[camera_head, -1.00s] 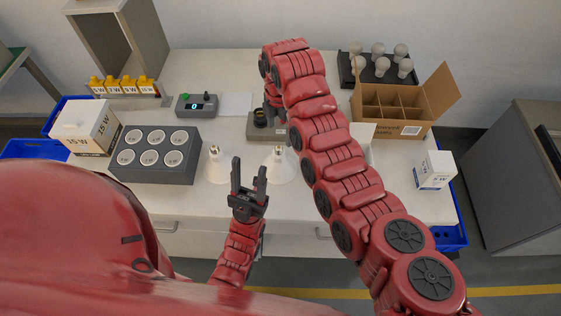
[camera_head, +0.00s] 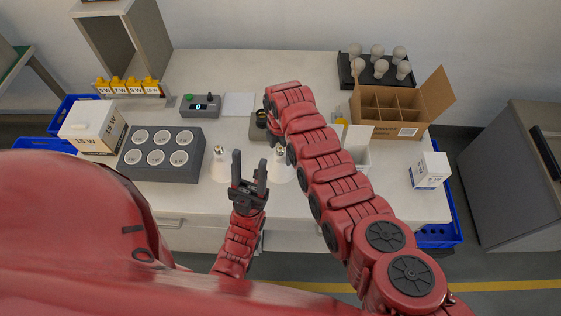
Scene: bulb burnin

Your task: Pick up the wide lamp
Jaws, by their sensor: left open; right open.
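Two white cone-shaped lamps stand at the table's front middle. The right lamp (camera_head: 281,172) looks the wider one; the left lamp (camera_head: 219,168) is narrower. Both have a brass-coloured base at the top. My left gripper (camera_head: 249,168) is open and empty, fingers pointing away from me, between the two lamps in the picture. My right arm reaches in from the right and bends down over the right lamp. My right gripper (camera_head: 279,141) is mostly hidden by its own arm, close to the top of the right lamp; contact cannot be told.
A grey rack (camera_head: 188,172) with several round holes stands left of the lamps. Behind are a test socket (camera_head: 258,133) and a control box (camera_head: 200,105). A divided carton (camera_head: 390,128), a bulb tray (camera_head: 346,75) and a small white box (camera_head: 430,170) are at right.

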